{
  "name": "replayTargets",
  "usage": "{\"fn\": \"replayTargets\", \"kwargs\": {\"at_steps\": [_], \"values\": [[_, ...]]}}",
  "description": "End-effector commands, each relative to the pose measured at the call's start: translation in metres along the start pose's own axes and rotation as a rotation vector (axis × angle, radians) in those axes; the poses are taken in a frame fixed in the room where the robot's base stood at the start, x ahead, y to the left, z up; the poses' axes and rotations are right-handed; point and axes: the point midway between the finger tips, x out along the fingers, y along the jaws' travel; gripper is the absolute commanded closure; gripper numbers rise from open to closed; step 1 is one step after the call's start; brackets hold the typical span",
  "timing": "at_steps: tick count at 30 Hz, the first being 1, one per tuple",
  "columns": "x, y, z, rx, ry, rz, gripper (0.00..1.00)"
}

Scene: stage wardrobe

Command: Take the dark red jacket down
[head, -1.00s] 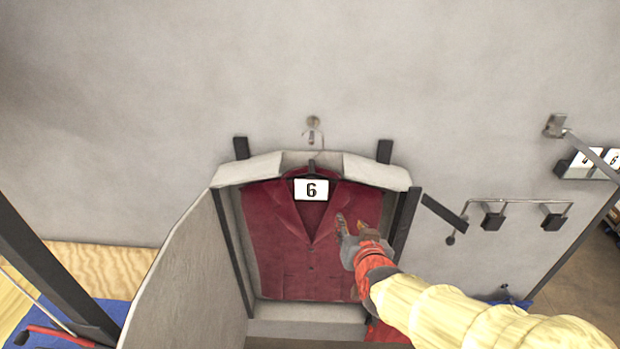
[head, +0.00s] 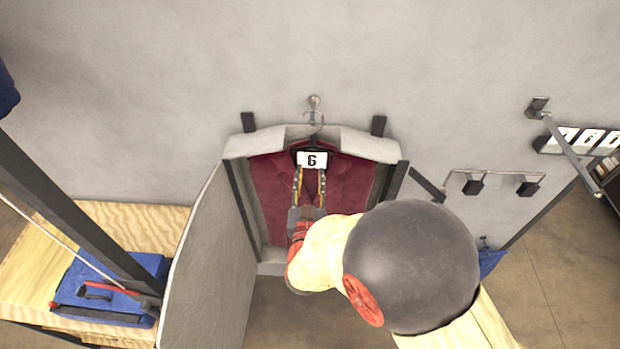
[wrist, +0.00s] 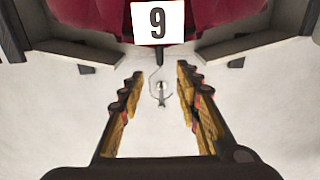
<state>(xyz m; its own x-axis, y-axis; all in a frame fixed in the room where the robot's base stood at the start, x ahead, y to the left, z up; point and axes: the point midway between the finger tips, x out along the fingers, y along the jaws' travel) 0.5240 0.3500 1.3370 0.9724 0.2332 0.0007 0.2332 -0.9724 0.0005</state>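The dark red jacket (head: 270,200) hangs inside a pale grey open-fronted cover (head: 367,147), with a white number tag (head: 311,159) at its collar. Its hanger hook (head: 314,119) rises above the cover to a small wall peg (head: 313,100). My gripper (head: 309,172) is open and empty, in front of the jacket's chest just below the tag in the head view. In the wrist view, my gripper (wrist: 159,72) shows its fingers spread either side of the hanger and peg, with the tag (wrist: 158,22) and jacket (wrist: 90,14) beyond. My arm hides the jacket's lower right.
A grey panel (head: 203,275) stands open at the cover's left. A wooden bench (head: 150,220) with a blue case (head: 120,290) is at left. Wall hooks (head: 474,187) and a metal rail (head: 571,155) with number tags (head: 587,141) are at right.

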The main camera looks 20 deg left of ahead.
Motion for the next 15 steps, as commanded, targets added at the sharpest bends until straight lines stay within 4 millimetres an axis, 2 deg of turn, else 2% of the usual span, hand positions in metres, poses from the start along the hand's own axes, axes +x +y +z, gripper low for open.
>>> {"fn": "replayTargets", "kwargs": {"at_steps": [15], "values": [[0.057, 0.001, 0.000, 0.000, -0.001, 0.001, 0.67]]}}
